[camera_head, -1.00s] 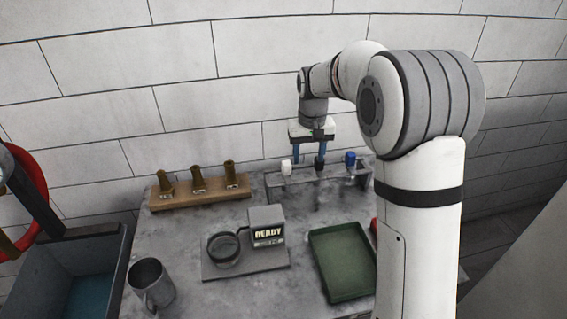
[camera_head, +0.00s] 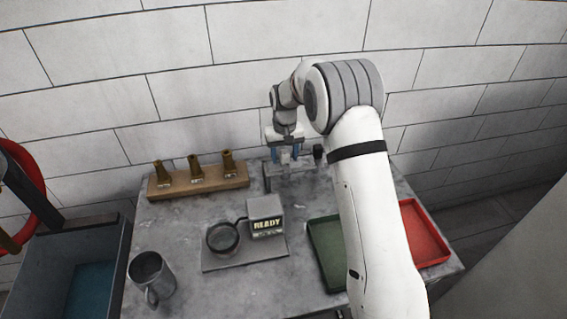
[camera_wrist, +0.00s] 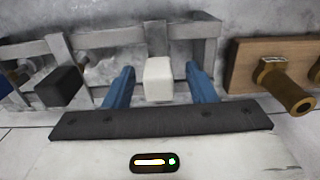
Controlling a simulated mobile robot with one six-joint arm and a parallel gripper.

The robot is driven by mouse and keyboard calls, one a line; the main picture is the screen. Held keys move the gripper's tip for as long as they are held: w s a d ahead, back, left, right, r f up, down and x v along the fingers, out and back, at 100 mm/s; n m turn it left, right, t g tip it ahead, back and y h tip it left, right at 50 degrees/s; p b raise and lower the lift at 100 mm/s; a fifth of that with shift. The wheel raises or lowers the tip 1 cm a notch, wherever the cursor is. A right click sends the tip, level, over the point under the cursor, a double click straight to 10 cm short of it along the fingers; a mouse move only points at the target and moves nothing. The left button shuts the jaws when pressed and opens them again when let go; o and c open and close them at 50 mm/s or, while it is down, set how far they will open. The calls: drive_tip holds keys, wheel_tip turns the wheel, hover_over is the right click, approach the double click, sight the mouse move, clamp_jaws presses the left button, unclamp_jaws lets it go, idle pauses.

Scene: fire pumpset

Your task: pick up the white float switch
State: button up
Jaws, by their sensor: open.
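The white float switch (camera_wrist: 158,79) is a small white block on the grey metal rack (camera_wrist: 88,40) in the wrist view. My gripper (camera_wrist: 160,86) has two blue fingers, one on each side of the white switch, with gaps showing on both sides. It is open and holds nothing. In the head view my gripper (camera_head: 284,154) is down at the rack (camera_head: 268,182) at the back of the table, and the switch is mostly hidden there by the fingers. A black switch (camera_wrist: 60,87) hangs on the rack left of the gripper in the wrist view; it also shows in the head view (camera_head: 318,152).
A wooden block with brass nozzles (camera_head: 198,186) stands left of the rack. In front are a READY device (camera_head: 265,217), a metal mug (camera_head: 150,278), a green tray (camera_head: 326,250) and a red tray (camera_head: 424,232). The white brick wall is close behind.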

drive_tip(key=shift+f, duration=0.8)
drive_tip(key=shift+c, duration=0.3)
drive_tip(key=c, duration=1)
wheel_tip(320, 180, up, 10)
drive_tip(key=shift+f+b, duration=0.1)
drive_tip(key=shift+b, duration=0.7)
drive_tip(key=shift+c, duration=0.2)
wheel_tip(320, 180, up, 9)
drive_tip(key=p, duration=0.6)
drive_tip(key=shift+s+f, duration=0.1)
drive_tip(key=shift+f, duration=0.05)
